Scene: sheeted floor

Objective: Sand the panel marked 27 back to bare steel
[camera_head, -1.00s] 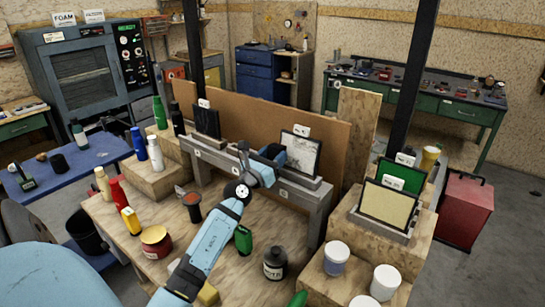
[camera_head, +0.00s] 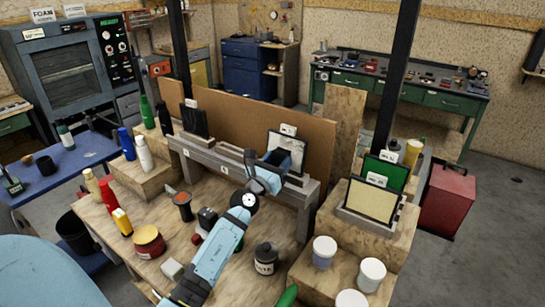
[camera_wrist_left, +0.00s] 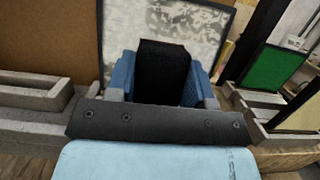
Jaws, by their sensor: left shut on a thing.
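A panel with a mottled grey-white face (camera_head: 287,142) stands upright in the stone-grey rack (camera_head: 310,192), with a small white tag above it. The tag's number is too small to read. My left gripper (camera_head: 272,167) is at this panel's lower left part. The left wrist view shows its blue fingers shut on a black block (camera_wrist_left: 163,70), in front of the mottled face (camera_wrist_left: 185,22). The block hides part of the panel; I cannot tell whether they touch. A black panel (camera_head: 194,122), a green panel (camera_head: 389,172) and a cream panel (camera_head: 371,201) stand nearby. My right gripper is out of view.
Bottles, a red-brown jar (camera_head: 148,241), a black-and-red item (camera_head: 206,219) and a dark jar (camera_head: 265,258) stand on the wooden bench around my left arm. White tubs (camera_head: 325,251) stand at right. A brown board (camera_head: 240,127) rises behind the rack. Dark posts flank the bench.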

